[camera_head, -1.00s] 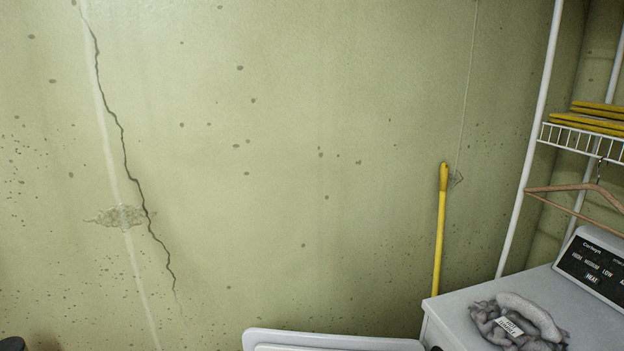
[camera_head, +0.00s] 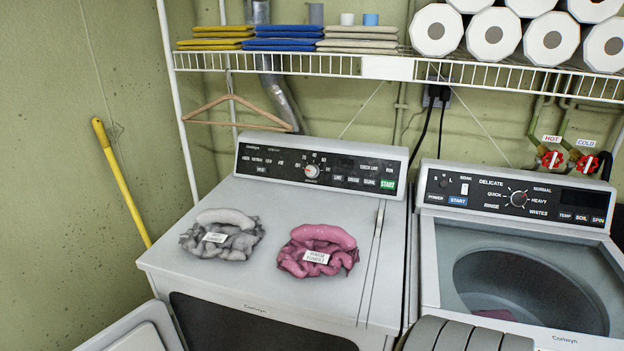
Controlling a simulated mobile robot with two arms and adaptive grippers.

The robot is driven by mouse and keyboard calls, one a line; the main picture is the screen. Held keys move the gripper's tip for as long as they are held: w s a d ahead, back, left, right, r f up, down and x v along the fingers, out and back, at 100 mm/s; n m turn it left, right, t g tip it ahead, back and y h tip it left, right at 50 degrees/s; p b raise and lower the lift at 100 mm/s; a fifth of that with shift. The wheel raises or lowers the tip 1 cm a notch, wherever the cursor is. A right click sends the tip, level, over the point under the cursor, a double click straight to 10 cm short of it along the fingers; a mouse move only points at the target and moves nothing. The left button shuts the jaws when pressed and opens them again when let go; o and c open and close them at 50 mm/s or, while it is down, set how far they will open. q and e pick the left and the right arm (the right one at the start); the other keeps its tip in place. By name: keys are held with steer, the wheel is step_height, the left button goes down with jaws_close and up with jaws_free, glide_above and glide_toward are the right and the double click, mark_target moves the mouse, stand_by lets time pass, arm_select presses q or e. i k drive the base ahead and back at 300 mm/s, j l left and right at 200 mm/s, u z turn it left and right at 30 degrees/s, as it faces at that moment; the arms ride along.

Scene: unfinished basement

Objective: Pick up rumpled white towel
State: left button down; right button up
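A rumpled greyish-white towel (camera_head: 240,243) lies bunched on the left part of the dryer's top (camera_head: 170,262), with a small white label on it. A lighter roll of cloth sits along its back edge. A rumpled pink towel (camera_head: 340,262), also labelled, lies to its right with a gap between them. Neither of my grippers shows in the head view, and nothing touches either towel.
An open washer (camera_head: 435,270) stands to the right, with some pink cloth (camera_head: 494,314) inside. A wire shelf (camera_head: 300,63) with folded cloths and paper rolls hangs above. A wooden hanger (camera_head: 210,124) hangs below it. A yellow pole (camera_head: 122,183) leans at the left wall.

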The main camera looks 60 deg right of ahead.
mark_target(228, 234)
steer(key=z, duration=1.75)
